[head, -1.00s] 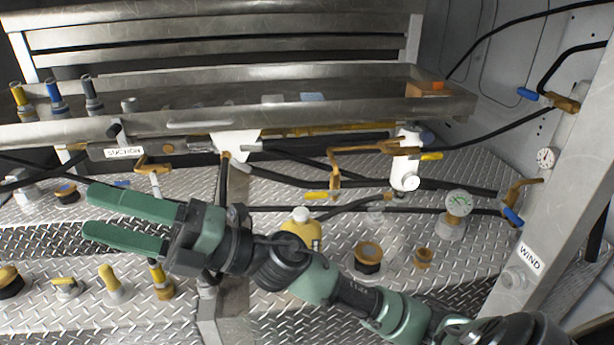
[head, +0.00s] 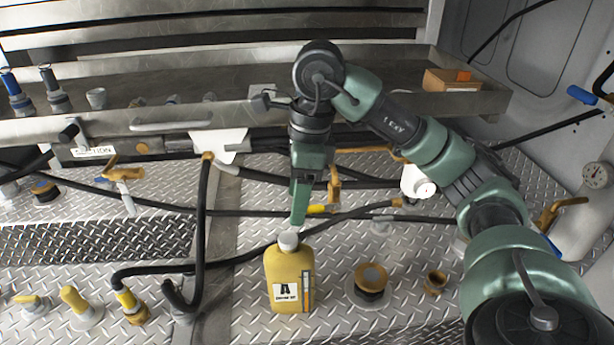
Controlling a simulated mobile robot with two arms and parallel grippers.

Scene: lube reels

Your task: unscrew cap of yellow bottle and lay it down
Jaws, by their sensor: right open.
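The yellow bottle (head: 286,270) stands upright on the diamond-plate deck, with a dark letter label on its front. Its pale cap (head: 288,241) is on top of its neck. My right gripper (head: 298,222) points down directly above and slightly behind the cap, seen nearly edge-on, with its fingers overlapping in the picture. It is open. Its fingertips are close to the cap; I cannot tell whether they touch it. My left gripper is not in view.
A black hose (head: 204,230) curves left of the bottle. A round fitting with an orange-brown cap (head: 370,277) stands to the right. A metal tray (head: 390,85) with a small orange-topped box (head: 452,80) lies behind. Bare deck lies between bottle and fitting.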

